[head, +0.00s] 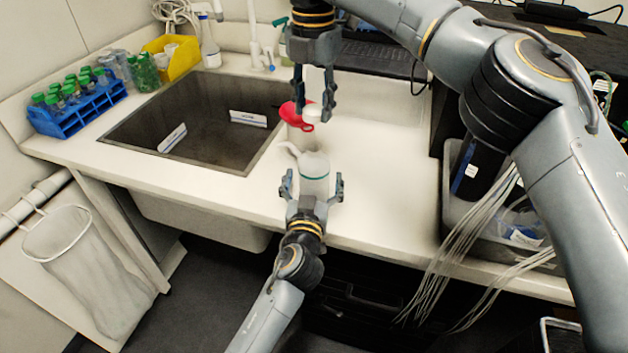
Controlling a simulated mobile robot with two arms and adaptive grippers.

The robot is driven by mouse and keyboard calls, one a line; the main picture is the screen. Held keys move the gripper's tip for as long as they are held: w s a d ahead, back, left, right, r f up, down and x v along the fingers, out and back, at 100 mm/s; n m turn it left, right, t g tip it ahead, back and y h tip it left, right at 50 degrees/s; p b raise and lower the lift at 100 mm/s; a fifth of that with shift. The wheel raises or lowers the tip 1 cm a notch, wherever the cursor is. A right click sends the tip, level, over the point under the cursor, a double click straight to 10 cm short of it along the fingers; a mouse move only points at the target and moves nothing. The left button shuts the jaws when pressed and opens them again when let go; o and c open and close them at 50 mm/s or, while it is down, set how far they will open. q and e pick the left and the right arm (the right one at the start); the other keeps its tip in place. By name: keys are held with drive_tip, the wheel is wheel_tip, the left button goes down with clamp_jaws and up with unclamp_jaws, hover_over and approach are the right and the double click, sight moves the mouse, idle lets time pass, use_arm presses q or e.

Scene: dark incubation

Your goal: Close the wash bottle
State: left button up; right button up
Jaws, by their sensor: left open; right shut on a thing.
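The wash bottle (314,182) is white with a teal band and a curved spout pointing left. It stands upright on the counter, right of the sink. My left gripper (312,184) is open, with one finger on each side of the bottle's lower body; I cannot tell whether they touch it. My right gripper (314,108) points down above and behind the bottle. It is shut on a small white piece, seemingly the cap (312,114), held apart from the bottle top. Part of the piece is hidden by the fingers.
A red-topped item (289,113) stands close behind the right gripper's fingertips. The dark sink (195,115) lies left, with a blue tube rack (75,112) beyond it. A grey bin (455,212) with cables is at right. The counter (385,190) right of the bottle is clear.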

use_arm(q)
drive_tip(key=shift+c, duration=0.4)
drive_tip(key=c, duration=1.7)
use_arm(e)
hover_over(313, 164)
drive_tip(key=w, duration=0.2)
drive_tip(key=shift+w+f, duration=0.1)
drive_tip(key=shift+f, duration=2.4)
drive_tip(key=shift+f, duration=0.9)
drive_tip(key=shift+f, duration=0.55)
use_arm(q)
clamp_jaws()
